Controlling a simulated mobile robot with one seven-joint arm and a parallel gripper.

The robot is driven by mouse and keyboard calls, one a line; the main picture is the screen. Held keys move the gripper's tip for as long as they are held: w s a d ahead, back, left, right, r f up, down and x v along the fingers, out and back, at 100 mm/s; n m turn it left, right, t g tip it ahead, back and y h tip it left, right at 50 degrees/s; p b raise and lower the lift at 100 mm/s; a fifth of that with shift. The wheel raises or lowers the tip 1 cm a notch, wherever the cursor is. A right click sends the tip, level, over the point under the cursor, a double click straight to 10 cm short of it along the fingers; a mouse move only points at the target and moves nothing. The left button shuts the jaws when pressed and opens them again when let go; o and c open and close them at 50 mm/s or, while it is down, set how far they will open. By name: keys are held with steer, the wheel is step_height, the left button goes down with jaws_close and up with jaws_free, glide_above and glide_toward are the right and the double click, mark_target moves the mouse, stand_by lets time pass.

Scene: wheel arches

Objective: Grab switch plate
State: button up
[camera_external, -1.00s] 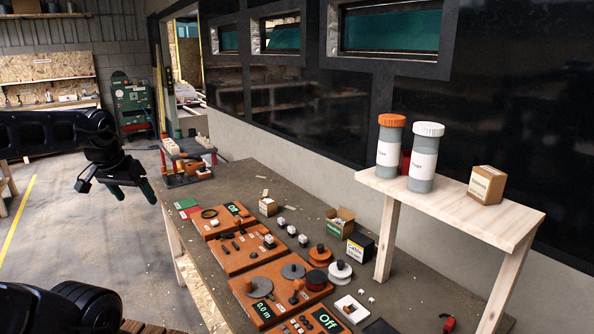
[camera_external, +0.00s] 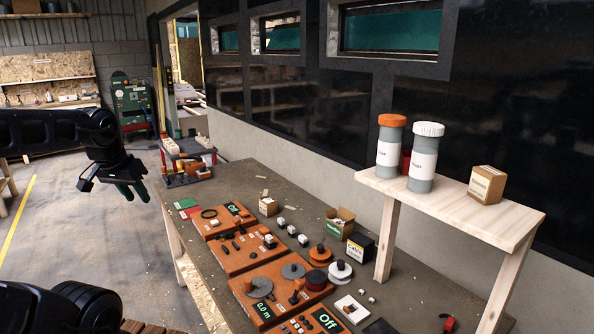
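A flat white square plate (camera_external: 350,309) with a small dark reddish part on it lies near the front of the bench; it looks like the switch plate, but it is too small to be sure. My gripper (camera_external: 134,192) hangs in the air left of the bench, far from the plate, fingers pointing down. Its two dark fingers are close together with nothing seen between them. Whether they are fully shut is unclear at this size.
Orange panels (camera_external: 240,257) with knobs, discs and displays cover the bench's (camera_external: 240,180) left side. Spools, small white blocks and an open box (camera_external: 340,223) lie to their right. A raised wooden shelf (camera_external: 450,200) with two jars and a box stands over the right side.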

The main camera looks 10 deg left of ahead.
steer(key=w+d+f+n+g+h, duration=0.25)
steer(key=w+d, duration=0.55)
steer(key=d, duration=0.4)
steer(key=w+d+f+n+g+h, duration=0.15)
steer(key=w+d+f, duration=0.25)
steer(key=w+d, duration=0.5)
steer(key=n+g, duration=0.4)
steer(key=n, duration=0.1)
glide_toward(347, 308)
steer(key=f, duration=0.2)
steer(key=s+d+f, duration=0.1)
steer(key=shift+s+y, duration=0.15)
steer(key=shift+y, duration=0.25)
steer(key=shift+d+x, duration=0.15)
steer(key=shift+x, duration=1.1)
steer(key=shift+d+x, duration=0.1)
steer(key=shift+x, duration=1.15)
jaws_close()
